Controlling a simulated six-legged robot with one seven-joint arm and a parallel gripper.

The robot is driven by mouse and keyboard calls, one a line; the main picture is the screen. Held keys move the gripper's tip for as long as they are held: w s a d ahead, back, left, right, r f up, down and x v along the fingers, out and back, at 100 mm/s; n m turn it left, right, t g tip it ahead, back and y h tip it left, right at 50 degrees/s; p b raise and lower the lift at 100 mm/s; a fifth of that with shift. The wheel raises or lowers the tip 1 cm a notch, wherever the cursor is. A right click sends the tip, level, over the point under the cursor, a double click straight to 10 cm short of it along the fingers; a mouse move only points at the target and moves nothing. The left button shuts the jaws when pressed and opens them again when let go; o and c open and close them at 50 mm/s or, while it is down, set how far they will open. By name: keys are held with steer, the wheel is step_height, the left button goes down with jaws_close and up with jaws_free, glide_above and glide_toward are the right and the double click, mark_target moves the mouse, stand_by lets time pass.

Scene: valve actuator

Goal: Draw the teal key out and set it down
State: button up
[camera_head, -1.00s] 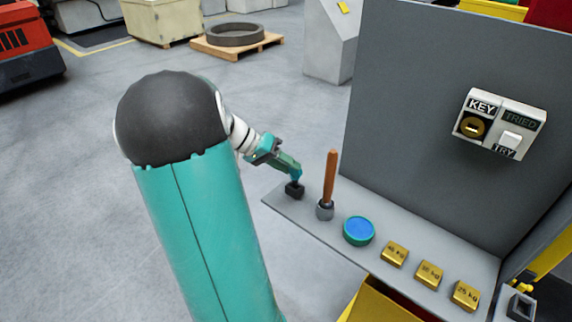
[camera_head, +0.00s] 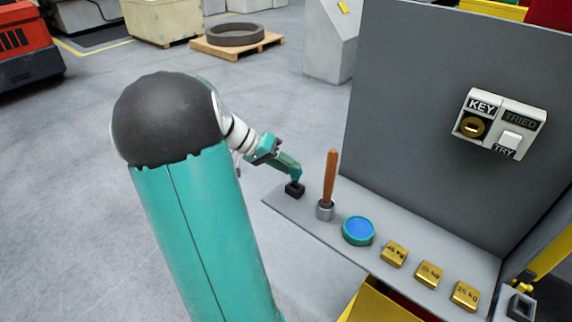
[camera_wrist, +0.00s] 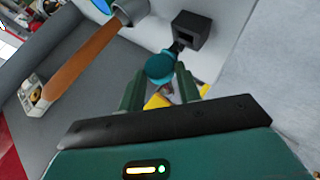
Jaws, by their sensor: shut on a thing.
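The teal key (camera_wrist: 160,68) is between the two fingers of my gripper (camera_wrist: 160,84) in the wrist view, and the gripper is shut on it. A short dark part shows between the key's head and the black socketed block (camera_wrist: 191,30). I cannot tell how much of the key is inside the block. In the head view the key (camera_head: 296,174) is a small teal spot directly above the block (camera_head: 294,189), at the left end of the grey shelf (camera_head: 273,199). My gripper (camera_head: 293,170) reaches it from the upper left.
A wooden-handled tool (camera_head: 331,178) stands upright close to the right of the block. Beyond it are a blue round dish (camera_head: 358,230) and three brass weights (camera_head: 429,274). A panel with a KEY lock (camera_head: 473,127) and TRY switch (camera_head: 511,140) rises behind.

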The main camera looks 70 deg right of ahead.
steer(key=shift+f, duration=1.6)
steer(key=o, duration=1.2)
steer(key=shift+a, duration=0.1)
steer(key=shift+c, duration=0.2)
steer(key=shift+w+f, duration=0.1)
steer(key=shift+w+r, duration=0.2)
steer(key=shift+w, duration=0.15)
steer(key=v, duration=1.3)
steer(key=shift+s, duration=0.2)
steer(key=shift+r, duration=0.15)
